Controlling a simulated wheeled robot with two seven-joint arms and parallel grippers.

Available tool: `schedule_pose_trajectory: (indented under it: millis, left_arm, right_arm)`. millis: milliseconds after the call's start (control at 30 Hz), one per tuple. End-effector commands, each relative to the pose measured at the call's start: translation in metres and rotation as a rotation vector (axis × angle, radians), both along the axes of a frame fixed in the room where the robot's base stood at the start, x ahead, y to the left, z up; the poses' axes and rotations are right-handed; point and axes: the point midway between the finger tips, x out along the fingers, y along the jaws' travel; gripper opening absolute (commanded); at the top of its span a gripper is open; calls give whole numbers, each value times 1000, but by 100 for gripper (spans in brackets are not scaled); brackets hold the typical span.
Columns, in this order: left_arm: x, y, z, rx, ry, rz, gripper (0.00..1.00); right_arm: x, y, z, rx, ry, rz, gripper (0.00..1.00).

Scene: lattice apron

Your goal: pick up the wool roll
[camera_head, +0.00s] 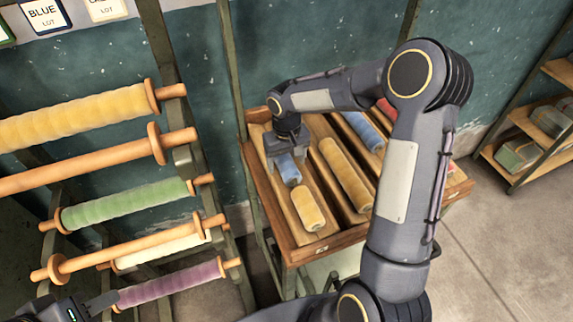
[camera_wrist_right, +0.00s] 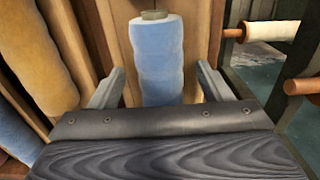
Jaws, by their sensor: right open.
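Several wool rolls lie in the slots of a wooden tray (camera_head: 338,240) in the head view. My right gripper (camera_head: 287,160) is over the left slot, at a blue wool roll (camera_head: 290,172). In the right wrist view that blue roll (camera_wrist_right: 157,62) lies between the two spread fingers of my right gripper (camera_wrist_right: 160,82), with a gap at each side. The gripper hides the roll's near end there. A yellow roll (camera_head: 308,208) lies in front of the blue one in the same slot. My left gripper (camera_head: 88,308) is partly in view at the bottom left; its jaws are unclear.
A longer yellow roll (camera_head: 346,175) and another blue roll (camera_head: 362,130) lie in neighbouring slots. Wooden dividers separate the slots. A rack at the left holds yellow (camera_head: 75,116), green (camera_head: 125,204) and purple (camera_head: 172,284) rolls on bars. Shelves (camera_head: 530,130) stand at the far right.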

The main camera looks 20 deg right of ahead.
Motion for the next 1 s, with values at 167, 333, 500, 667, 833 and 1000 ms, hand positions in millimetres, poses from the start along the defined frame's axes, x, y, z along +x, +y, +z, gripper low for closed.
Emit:
schedule_pose_trajectory:
  millis: [167,333,500,667,833,1000]
  left_arm:
    - [0,0,0,0,0,0,36]
    - [0,0,0,0,0,0,36]
    - [0,0,0,0,0,0,36]
    - [0,0,0,0,0,0,36]
    - [0,0,-1,0,0,0,36]
    - [0,0,-4,0,0,0,36]
  right_arm:
    - [0,0,0,0,0,0,63]
    - [0,0,0,0,0,0,40]
    - [0,0,1,0,-1,0,21]
    - [0,0,1,0,-1,0,21]
    - [1,0,5,0,-3,0,21]
    - [1,0,22,0,-6,1,21]
